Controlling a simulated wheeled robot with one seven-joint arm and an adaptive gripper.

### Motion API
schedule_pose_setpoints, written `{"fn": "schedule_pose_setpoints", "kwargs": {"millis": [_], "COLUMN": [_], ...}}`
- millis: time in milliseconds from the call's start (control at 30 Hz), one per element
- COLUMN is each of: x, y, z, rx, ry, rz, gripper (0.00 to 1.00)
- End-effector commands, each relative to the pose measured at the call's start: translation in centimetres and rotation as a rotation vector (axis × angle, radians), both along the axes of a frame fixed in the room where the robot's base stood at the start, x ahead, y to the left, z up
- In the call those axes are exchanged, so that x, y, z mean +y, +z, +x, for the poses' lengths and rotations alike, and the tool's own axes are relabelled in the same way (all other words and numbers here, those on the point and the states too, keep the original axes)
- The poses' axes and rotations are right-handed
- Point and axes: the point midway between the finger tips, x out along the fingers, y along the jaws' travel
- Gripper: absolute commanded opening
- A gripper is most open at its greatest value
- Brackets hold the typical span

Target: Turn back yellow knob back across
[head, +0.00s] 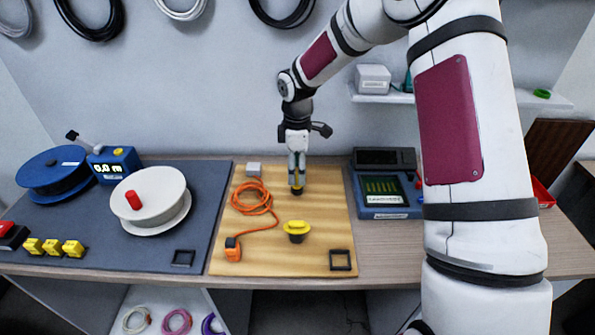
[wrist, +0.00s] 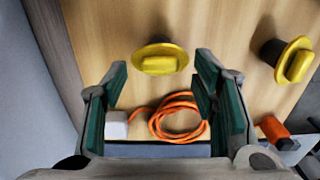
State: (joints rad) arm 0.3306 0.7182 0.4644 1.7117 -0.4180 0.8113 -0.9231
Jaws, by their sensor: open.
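The back yellow knob (wrist: 160,58) is on the wooden board. In the wrist view its raised grip bar runs sideways, along the line between my fingertips. In the head view it is mostly hidden below my gripper (head: 297,182), with only a little yellow showing (head: 297,188). My gripper (wrist: 162,75) is open and empty, its green-padded fingers pointing down at the board. The knob appears between and just beyond the fingertips, with no contact visible. The front yellow knob (head: 296,226) stands nearer the board's front edge; it also shows at right in the wrist view (wrist: 297,62).
A coiled orange cable (head: 253,198) and small white box (head: 253,169) lie left of the back knob. An orange connector (head: 233,247) and dark square frame (head: 341,260) are near the front. A blue device (head: 385,190) stands right of the board.

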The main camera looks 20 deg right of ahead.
Motion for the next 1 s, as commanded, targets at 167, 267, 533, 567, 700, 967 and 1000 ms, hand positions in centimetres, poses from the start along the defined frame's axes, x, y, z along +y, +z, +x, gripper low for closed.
{"fn": "schedule_pose_setpoints", "kwargs": {"millis": [167, 267, 533, 567, 700, 967, 1000], "x": [-0.03, -0.04, -0.03, -0.04, -0.03, -0.03, -0.02], "y": [-1.27, -1.47, -1.46, -1.46, -1.45, -1.44, -1.44], "z": [-0.05, -0.02, -0.02, -0.01, -0.02, 0.00, 0.00], "rx": [0.001, 0.000, 0.000, 0.000, 0.000, 0.000, 0.000], "ry": [-0.001, -0.001, -0.001, -0.001, -0.001, -0.016, -0.025], "rz": [-0.001, -0.001, -0.001, 0.000, 0.000, 0.000, 0.000], "gripper": [0.53, 0.53, 0.40, 0.33, 0.05, 0.05, 0.05]}}
